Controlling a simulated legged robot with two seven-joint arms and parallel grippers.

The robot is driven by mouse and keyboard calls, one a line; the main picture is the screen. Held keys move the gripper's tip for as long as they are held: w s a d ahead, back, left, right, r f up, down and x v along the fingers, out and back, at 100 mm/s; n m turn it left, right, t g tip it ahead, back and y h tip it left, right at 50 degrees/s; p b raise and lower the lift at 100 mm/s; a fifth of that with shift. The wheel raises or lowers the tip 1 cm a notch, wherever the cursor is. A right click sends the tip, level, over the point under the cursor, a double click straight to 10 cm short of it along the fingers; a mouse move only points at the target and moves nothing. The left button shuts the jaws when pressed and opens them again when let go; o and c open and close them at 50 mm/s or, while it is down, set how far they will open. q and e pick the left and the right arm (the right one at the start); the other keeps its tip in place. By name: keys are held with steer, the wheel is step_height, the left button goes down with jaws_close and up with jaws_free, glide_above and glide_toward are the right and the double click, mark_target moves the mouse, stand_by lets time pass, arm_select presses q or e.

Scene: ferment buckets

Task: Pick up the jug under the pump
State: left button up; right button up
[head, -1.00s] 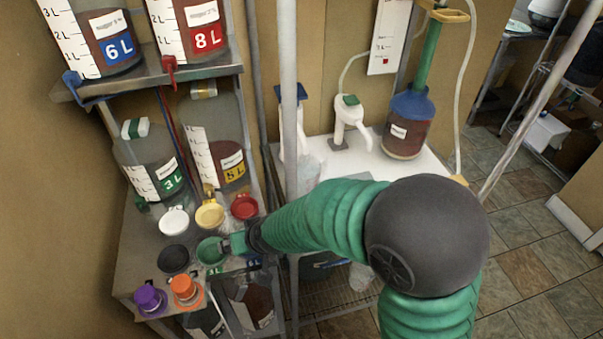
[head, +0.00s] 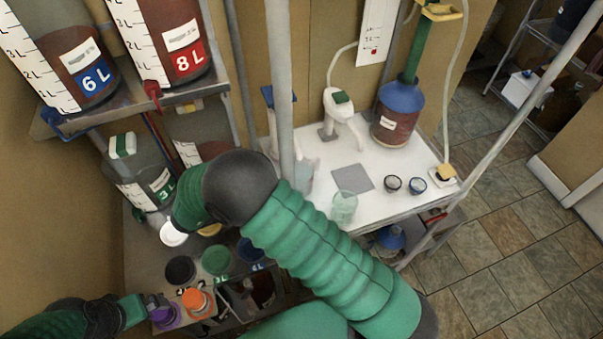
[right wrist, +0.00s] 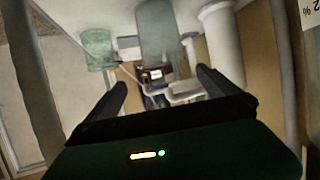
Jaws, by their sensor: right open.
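A clear jug (head: 305,174) stands on the white table by the blue-topped white pump (head: 270,125), partly behind the grey post. In the right wrist view a large translucent grey-green vessel (right wrist: 160,35), apparently this jug, is beyond and between the fingertips, apart from them. My right gripper (right wrist: 165,80) is open and empty; my own arm hides it in the head view. A smaller translucent green cup (head: 344,207) stands at the table's front edge and also shows in the right wrist view (right wrist: 97,48). My left gripper (head: 135,311) is beside the purple lid (head: 162,313); its jaws are unclear.
The grey post (head: 280,90) rises between shelf and table. A second white pump (head: 343,112), a blue-topped carboy (head: 396,115), two small dark cups (head: 392,184) and a grey pad (head: 352,178) are on the table. Several coloured lids (head: 216,260) lie on the left shelf.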

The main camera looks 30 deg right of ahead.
steer(key=p, duration=0.1)
glide_toward(308, 165)
steer(key=x, duration=0.3)
steer(key=p+x, duration=0.1)
steer(key=x, duration=0.2)
steer(key=shift+w+d+f+p, duration=0.1)
steer(key=shift+d+f+p, duration=0.05)
steer(key=shift+d+p, duration=0.25)
steer(key=shift+d+f, duration=0.2)
steer(key=shift+d, duration=0.05)
arm_select(q)
steer(key=r, duration=0.3)
steer(key=shift+w, duration=0.3)
arm_select(e)
steer(key=shift+w+f, duration=0.1)
steer(key=shift+w, duration=0.05)
arm_select(q)
steer(key=shift+d, duration=0.1)
arm_select(e)
steer(key=shift+d, duration=0.1)
steer(key=c, duration=2)
